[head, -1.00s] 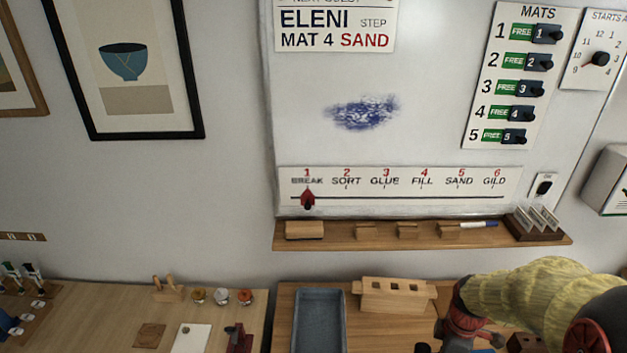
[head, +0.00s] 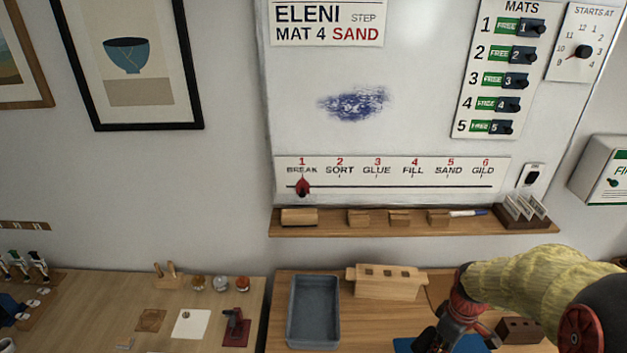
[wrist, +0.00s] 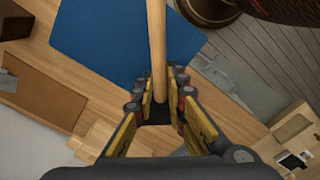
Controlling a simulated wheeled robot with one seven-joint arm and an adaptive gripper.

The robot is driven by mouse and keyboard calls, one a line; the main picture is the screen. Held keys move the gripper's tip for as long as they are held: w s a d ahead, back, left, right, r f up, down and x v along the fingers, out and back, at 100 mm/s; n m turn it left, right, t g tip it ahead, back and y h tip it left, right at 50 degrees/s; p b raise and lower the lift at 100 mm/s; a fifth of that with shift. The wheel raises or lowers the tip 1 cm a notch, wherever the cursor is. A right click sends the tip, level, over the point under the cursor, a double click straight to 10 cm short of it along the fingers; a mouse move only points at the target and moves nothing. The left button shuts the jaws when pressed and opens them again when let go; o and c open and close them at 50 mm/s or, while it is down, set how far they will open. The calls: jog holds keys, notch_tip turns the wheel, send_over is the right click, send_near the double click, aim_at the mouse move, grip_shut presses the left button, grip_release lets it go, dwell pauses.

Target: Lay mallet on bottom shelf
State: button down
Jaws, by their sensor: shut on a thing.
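My gripper (wrist: 160,92) is shut on the wooden handle of the mallet (wrist: 157,40), between its yellow-lined fingers in the wrist view. The handle runs up out of the top of that view, and the mallet's head is not visible. In the head view my gripper (head: 436,342) is at the lower right, over the right worktable, partly cut off by the bottom edge. I cannot make out the bottom shelf in either view.
The right worktable (head: 385,312) bears a grey-blue tray (head: 313,312), a slotted wooden block (head: 388,282) and a blue mat (wrist: 120,35). A dark wooden block (head: 520,331) stands right of my gripper. A left worktable (head: 90,300) holds small jars and tools.

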aim_at(434, 336)
jog(key=w+m, duration=0.2)
jog(key=m, duration=0.1)
jog(key=w+m, duration=0.1)
jog(key=w, duration=0.1)
jog(key=shift+w+a+f+m+b, duration=0.1)
jog(key=shift+a+f+m+b, duration=0.1)
jog(key=shift+f+m+b, duration=0.15)
jog(key=w+a+f+m, duration=0.1)
jog(key=w+a+f, duration=0.1)
jog(key=w+a+f+m+b, duration=0.1)
jog(key=w+a+f, duration=0.1)
jog(key=w+a, duration=0.1)
jog(key=w+a+f+m+b, duration=0.1)
jog(key=w+a+f+m, duration=0.1)
jog(key=shift+w+a+f, duration=0.3)
jog(key=shift+w+f, duration=0.05)
jog(key=shift+w, duration=0.05)
jog(key=shift+n, duration=0.45)
jog(key=a+f, duration=0.1)
jog(key=a, duration=0.1)
jog(key=a+f+b, duration=0.1)
jog(key=a+f, duration=0.1)
jog(key=shift+a+f, duration=0.15)
jog(key=shift+f, duration=0.15)
jog(key=shift+a+f, duration=0.1)
jog(key=shift+a, duration=0.2)
